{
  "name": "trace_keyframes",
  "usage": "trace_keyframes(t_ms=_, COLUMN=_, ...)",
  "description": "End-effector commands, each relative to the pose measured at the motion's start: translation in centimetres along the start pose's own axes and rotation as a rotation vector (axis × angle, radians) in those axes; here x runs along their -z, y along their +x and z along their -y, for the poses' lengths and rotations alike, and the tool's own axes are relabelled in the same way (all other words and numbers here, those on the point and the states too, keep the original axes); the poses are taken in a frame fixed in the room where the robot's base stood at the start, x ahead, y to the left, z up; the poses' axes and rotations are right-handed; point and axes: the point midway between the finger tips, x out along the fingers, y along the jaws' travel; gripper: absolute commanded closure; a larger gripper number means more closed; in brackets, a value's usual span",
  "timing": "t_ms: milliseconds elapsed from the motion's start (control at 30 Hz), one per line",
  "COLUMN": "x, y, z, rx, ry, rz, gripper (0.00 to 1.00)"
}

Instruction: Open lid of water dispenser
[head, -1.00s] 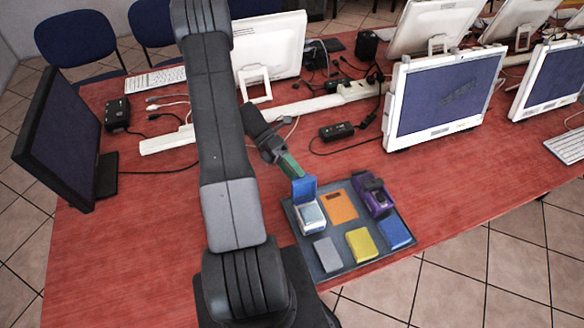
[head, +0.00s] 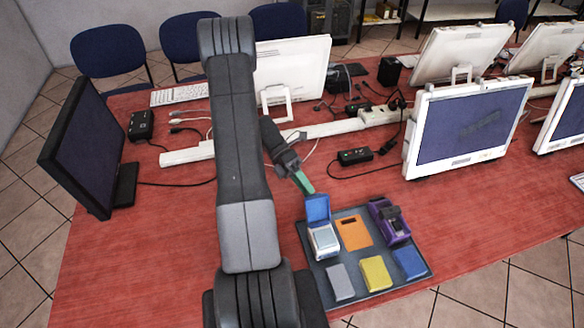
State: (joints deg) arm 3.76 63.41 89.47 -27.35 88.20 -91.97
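A small white box with a blue lid, which fits the water dispenser, stands at the back left of a dark tray. Its white body (head: 324,242) faces me, and its blue lid (head: 318,209) stands raised at the back, showing the open top. My gripper (head: 303,183), with green fingers, points down just behind and to the left of the raised lid. Whether the fingers touch the lid is unclear. The fingers look like one narrow piece from here, so their gap does not show. I see nothing held between them.
The dark tray (head: 357,286) also holds an orange block (head: 354,233), a purple device (head: 390,222), and grey (head: 340,282), yellow (head: 376,273) and blue (head: 408,263) blocks. A black adapter (head: 354,156) and cables lie behind. Monitors stand left and right. Red tabletop left of the tray is clear.

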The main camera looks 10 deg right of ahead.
Motion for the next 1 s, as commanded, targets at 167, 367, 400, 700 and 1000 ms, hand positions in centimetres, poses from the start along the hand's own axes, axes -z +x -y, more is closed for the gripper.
trace_keyframes(t_ms=167, x=0.2, y=-4.3, z=-0.4, rx=-0.004, ry=0.0, rz=0.004, gripper=0.7)
trace_keyframes(t_ms=367, x=0.1, y=-8.7, z=-0.1, rx=0.001, ry=-0.001, rz=0.004, gripper=0.7)
trace_keyframes(t_ms=400, x=0.1, y=-9.3, z=-0.1, rx=0.001, ry=-0.001, rz=0.005, gripper=0.7)
trace_keyframes(t_ms=700, x=0.1, y=-11.6, z=0.2, rx=0.007, ry=-0.001, rz=0.004, gripper=0.7)
trace_keyframes(t_ms=1000, x=0.0, y=-11.7, z=0.3, rx=0.007, ry=-0.001, rz=0.005, gripper=0.7)
